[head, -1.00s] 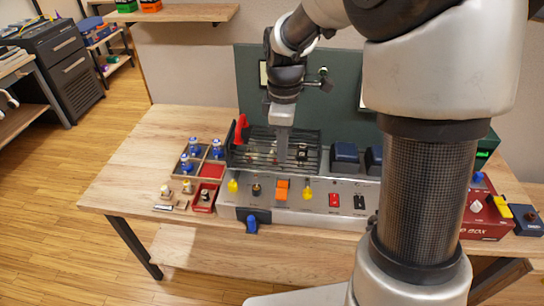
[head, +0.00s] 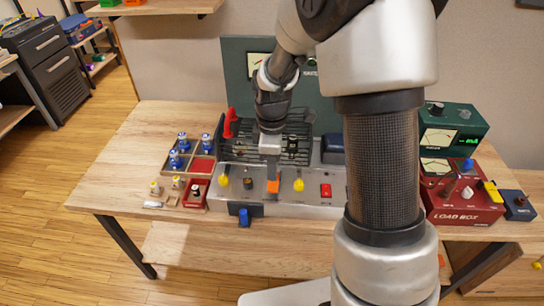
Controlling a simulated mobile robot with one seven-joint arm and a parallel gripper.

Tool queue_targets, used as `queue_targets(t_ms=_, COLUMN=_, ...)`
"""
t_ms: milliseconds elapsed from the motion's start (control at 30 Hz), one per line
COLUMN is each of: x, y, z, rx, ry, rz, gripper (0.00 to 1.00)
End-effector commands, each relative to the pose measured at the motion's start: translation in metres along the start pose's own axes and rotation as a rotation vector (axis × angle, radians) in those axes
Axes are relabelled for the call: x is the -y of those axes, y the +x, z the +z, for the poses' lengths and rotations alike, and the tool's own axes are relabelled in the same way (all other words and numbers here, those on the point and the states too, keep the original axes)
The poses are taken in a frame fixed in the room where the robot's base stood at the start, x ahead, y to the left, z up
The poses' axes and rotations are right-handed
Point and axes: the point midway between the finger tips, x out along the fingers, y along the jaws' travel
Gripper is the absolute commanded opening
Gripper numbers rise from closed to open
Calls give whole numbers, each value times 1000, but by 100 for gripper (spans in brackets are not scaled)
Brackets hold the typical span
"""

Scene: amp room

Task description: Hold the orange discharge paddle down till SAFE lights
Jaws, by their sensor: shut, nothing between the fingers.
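The orange discharge paddle (head: 271,210) is on the front panel of the grey chassis (head: 312,205), between two yellow knobs. My gripper (head: 272,182) is shut and empty. It points down with its fingertips in front of the paddle and covers part of it. I cannot tell whether the fingers touch the paddle or how far down it is. No lit SAFE lamp can be made out, and my arm hides the right part of the chassis.
A red lever (head: 230,123) stands at the chassis's left rear. A tray (head: 168,170) with several blue-topped tubes is to the left. At right are a red load box (head: 460,206) and a green meter (head: 452,128). The table's left end is clear.

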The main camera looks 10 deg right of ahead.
Motion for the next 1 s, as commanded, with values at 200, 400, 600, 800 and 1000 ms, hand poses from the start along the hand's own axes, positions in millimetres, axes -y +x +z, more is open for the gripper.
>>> queue_targets(t_ms=200, x=0, y=30, z=0, rx=0, ry=0, rz=-2, gripper=0)
queue_targets(t_ms=400, x=0, y=37, z=0, rx=0, ry=1, rz=0, gripper=0)
queue_targets(t_ms=600, x=0, y=37, z=0, rx=0, ry=0, rz=0, gripper=0)
queue_targets(t_ms=800, x=2, y=44, z=0, rx=2, ry=-2, rz=47, gripper=0)
queue_targets(t_ms=1000, x=7, y=54, z=-1, rx=1, ry=-3, rz=180, gripper=0)
